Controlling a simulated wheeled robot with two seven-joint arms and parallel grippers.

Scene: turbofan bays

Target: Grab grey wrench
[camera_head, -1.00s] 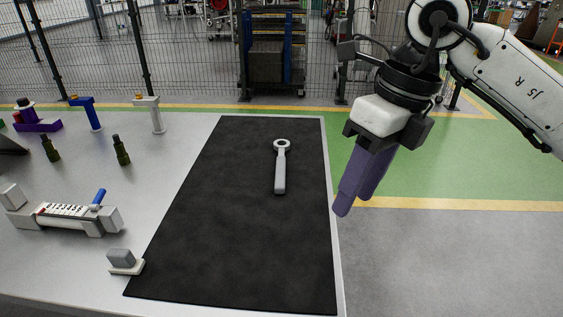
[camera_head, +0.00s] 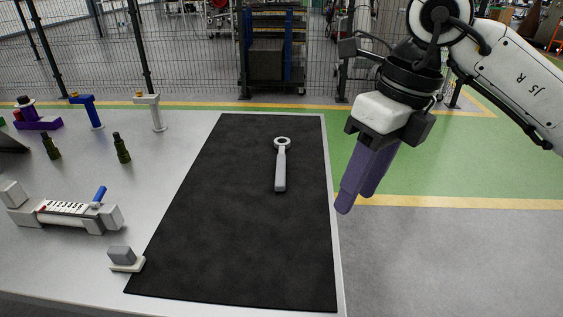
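The grey wrench (camera_head: 281,170) lies on the black mat (camera_head: 225,240), its ring end toward the far side and its handle toward me. My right gripper (camera_head: 358,205) hangs to the right of the wrench, beside the mat's right edge, with its purple fingers pointing down. It is apart from the wrench. The two fingers overlap in this view, so how far apart they stand is unclear. Nothing shows between them. My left gripper is out of the picture.
On the table's left part stand a grey fixture with a blue lever (camera_head: 70,212), a small grey block on a white base (camera_head: 124,257), dark green bottle-like parts (camera_head: 121,148), a blue stand (camera_head: 90,112) and a white stand (camera_head: 152,112). A wire fence is behind. The mat around the wrench is clear.

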